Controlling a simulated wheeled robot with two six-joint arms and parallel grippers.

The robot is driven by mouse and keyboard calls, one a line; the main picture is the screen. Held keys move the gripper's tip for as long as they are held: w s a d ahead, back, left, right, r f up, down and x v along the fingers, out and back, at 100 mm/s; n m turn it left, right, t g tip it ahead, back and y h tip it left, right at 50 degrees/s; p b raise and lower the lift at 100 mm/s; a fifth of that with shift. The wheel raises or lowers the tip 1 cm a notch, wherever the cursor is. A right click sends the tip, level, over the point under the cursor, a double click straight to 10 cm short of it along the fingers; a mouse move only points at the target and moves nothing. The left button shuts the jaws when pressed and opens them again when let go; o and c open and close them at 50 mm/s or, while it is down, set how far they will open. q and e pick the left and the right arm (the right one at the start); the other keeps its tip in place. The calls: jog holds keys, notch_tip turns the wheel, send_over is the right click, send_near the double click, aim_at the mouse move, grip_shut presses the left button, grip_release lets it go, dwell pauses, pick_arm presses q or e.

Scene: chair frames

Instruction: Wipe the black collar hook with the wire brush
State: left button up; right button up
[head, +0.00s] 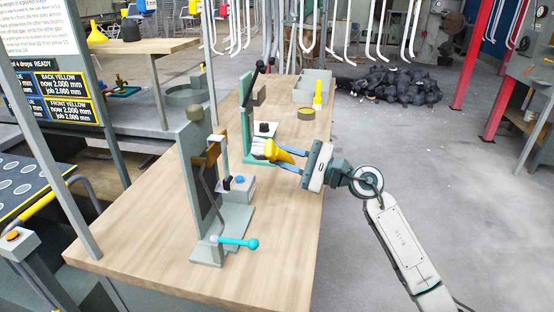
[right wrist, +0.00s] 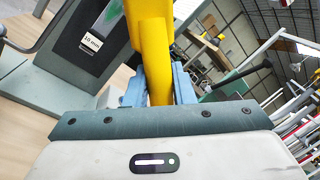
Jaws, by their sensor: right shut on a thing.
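My right gripper (head: 283,170) is shut on a yellow handle (head: 284,153), which I take for the wire brush. The handle stands up large between the fingers in the right wrist view (right wrist: 153,45). In the head view its left end is beside the green press on the bench; I cannot clearly make out bristles or whether it touches anything. I cannot pick out the black collar hook with certainty. White bent tubes (head: 353,35) hang along the top, their upper ends cut off. My left gripper is not in view.
The wooden bench (head: 165,235) carries a grey-green clamp stand (head: 192,170) with a cyan-handled lever (head: 238,242), a green press (head: 246,105) with a black lever, a grey tray and a yellow torch-like item (head: 318,92). Floor to the right is open; a dark heap (head: 395,84) lies behind.

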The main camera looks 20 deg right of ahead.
jog(key=shift+s+d+f+b, duration=0.1)
jog(key=shift+s+d+b, duration=0.15)
jog(key=shift+b, duration=0.2)
jog(key=shift+s+d+b, duration=0.4)
jog(key=shift+d+b, duration=0.25)
jog(key=shift+d, duration=0.05)
jog(key=shift+s+d, duration=0.2)
jog(key=shift+d, duration=0.1)
